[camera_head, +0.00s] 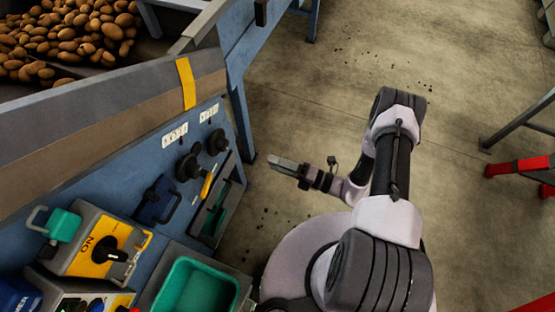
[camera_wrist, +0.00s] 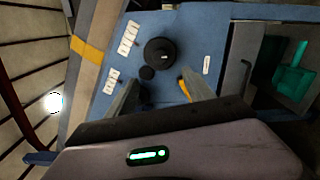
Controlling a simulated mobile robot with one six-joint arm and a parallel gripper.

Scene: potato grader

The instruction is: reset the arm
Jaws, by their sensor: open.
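My gripper (camera_head: 283,163) is in the middle of the head view, at the end of my folded arm. It is empty and apart from the blue machine panel (camera_head: 150,180) to its left. In the wrist view the two fingers of my gripper (camera_wrist: 160,92) stand apart, with nothing between them. Behind them the panel shows a large black knob (camera_wrist: 160,51), a smaller dark knob and white labels.
A yellow switch box (camera_head: 92,248), a green bin (camera_head: 196,288) and a teal padlock-like piece (camera_head: 64,224) are at the lower left. Potatoes (camera_head: 70,35) lie on the machine at the upper left. A red-footed stand (camera_head: 518,167) is at the right. Floor around my arm is open.

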